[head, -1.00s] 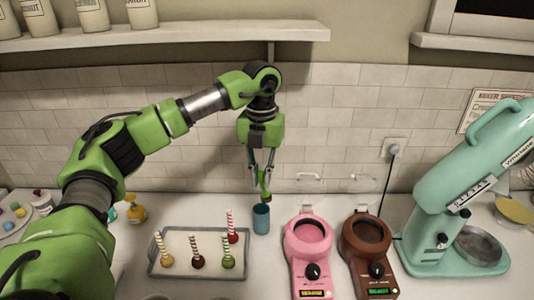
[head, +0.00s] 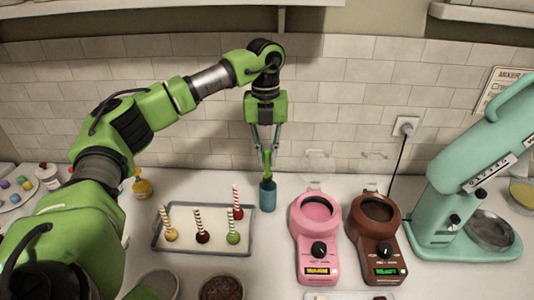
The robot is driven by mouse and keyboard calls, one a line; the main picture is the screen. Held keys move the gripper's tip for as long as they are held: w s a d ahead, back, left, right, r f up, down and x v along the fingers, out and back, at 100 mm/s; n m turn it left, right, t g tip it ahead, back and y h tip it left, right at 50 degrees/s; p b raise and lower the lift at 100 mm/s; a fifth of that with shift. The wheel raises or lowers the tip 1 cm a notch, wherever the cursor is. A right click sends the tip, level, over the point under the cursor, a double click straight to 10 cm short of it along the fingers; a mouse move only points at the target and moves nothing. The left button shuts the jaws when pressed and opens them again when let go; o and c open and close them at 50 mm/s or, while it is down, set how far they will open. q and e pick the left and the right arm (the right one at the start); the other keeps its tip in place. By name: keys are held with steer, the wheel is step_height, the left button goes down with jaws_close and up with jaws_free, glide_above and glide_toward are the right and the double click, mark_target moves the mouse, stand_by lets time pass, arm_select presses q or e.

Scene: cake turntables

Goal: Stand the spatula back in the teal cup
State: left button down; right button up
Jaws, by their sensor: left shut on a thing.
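My left gripper (head: 267,150) comes down from above, pointing at the counter, its fingers shut on the green spatula (head: 267,163). The spatula is upright, and its lower end is at the mouth of the teal cup (head: 267,198). I cannot tell whether that end is just above the rim or slightly inside. The cup stands upright on the white counter near the tiled wall. My right gripper is not in view.
A grey tray (head: 158,243) with several striped-stick cake pops lies left of the cup. A pink warmer (head: 317,246) and a brown warmer (head: 377,247) stand to its right. A teal mixer (head: 450,213) stands further right. Bowls (head: 222,288) are at the front.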

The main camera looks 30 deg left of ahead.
arm_select(q)
step_height(320, 180, down, 8)
steer(key=b, duration=0.4)
steer(key=shift+s+d, duration=0.15)
steer(key=shift+s, duration=0.2)
steer(key=shift+f, duration=0.15)
steer(key=c, duration=2)
jaws_free()
steer(key=shift+o, duration=0.2)
steer(key=r, duration=0.4)
steer(key=w+r, duration=0.1)
steer(key=r, duration=0.2)
steer(key=a+r, duration=0.1)
steer(key=r, duration=0.3)
steer(key=shift+w+r, duration=0.2)
steer(key=shift+r, duration=0.15)
